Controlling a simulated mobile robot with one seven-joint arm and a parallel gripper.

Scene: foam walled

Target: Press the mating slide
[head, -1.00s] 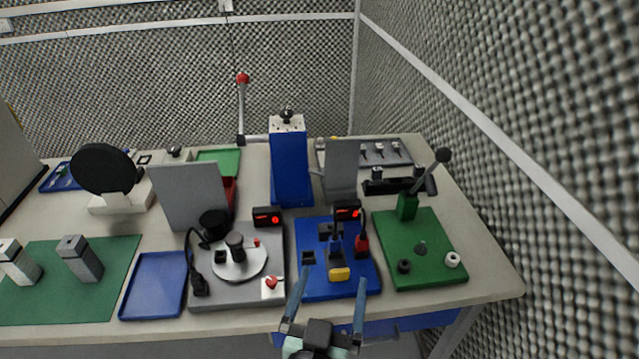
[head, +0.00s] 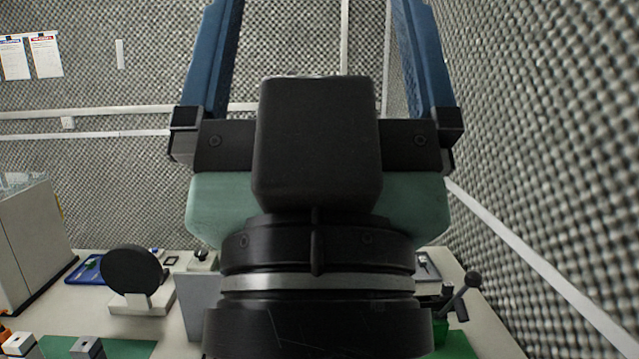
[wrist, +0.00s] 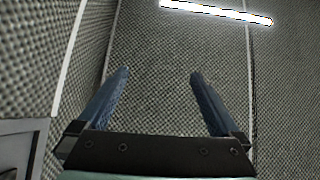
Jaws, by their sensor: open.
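My gripper (head: 318,40) fills the middle of the head view, close to the camera, with its two blue fingers spread wide and pointing up. The fingers also show in the wrist view (wrist: 160,74), apart with nothing between them. The gripper is open, empty and touching nothing visible. I cannot make out the mating slide. My gripper and wrist cover the middle of the bench, including where the blue fixture stood in the earlier frame. Part of the green lever fixture (head: 440,328) shows at the right, with its black lever (head: 459,299) tilted up to the right.
The black disc (head: 131,270) on its white stand and a grey upright panel (head: 198,306) stand left of my wrist. A grey cabinet (head: 32,245) is at the far left. A foam wall (head: 560,170) closes the right side. A lamp (wrist: 215,11) shines overhead.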

